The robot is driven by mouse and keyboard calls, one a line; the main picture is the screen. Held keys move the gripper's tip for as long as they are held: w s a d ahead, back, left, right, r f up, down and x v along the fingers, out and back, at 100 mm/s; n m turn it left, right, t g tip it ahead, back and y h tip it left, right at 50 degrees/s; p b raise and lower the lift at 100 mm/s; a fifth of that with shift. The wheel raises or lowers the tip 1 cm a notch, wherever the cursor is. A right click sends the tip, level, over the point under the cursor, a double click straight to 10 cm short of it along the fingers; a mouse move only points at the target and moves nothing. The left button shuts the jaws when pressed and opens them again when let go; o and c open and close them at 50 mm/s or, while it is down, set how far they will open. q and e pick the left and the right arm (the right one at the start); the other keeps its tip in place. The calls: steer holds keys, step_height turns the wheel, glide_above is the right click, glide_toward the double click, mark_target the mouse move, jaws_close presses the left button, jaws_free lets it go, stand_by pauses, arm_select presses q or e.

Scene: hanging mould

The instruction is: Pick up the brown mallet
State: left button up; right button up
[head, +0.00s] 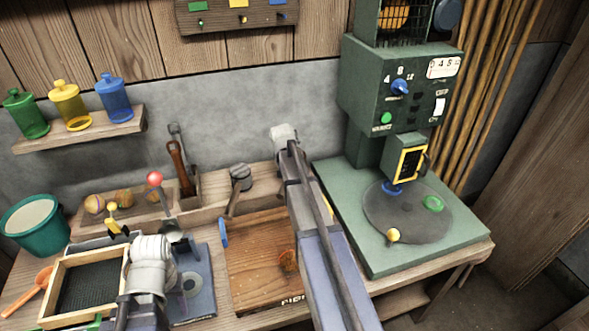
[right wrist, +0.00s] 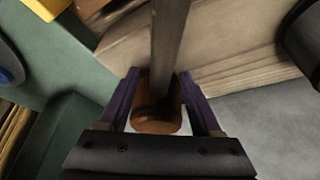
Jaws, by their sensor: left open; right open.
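The brown mallet (right wrist: 156,118) shows in the right wrist view, its round brown head between my right gripper's fingers and its grey-brown handle running to the top edge. My right gripper (right wrist: 163,90) is open, with one purple finger on each side of the head; I cannot tell whether they touch it. In the head view my right arm hides this mallet and the right gripper. My left gripper (head: 113,231) is open at the left, near a wooden-framed tray and far from the mallet; its fingers are small and hard to make out.
A grey-headed mallet (head: 240,176) leans on the ledge left of my right arm. The green machine (head: 400,250) stands close on the right. A wooden board (head: 255,265) lies in front. A red-knobbed lever (head: 155,179) rises near my left arm. The wall is close behind.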

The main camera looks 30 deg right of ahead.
jaws_close()
stand_by(0.3)
stand_by(0.3)
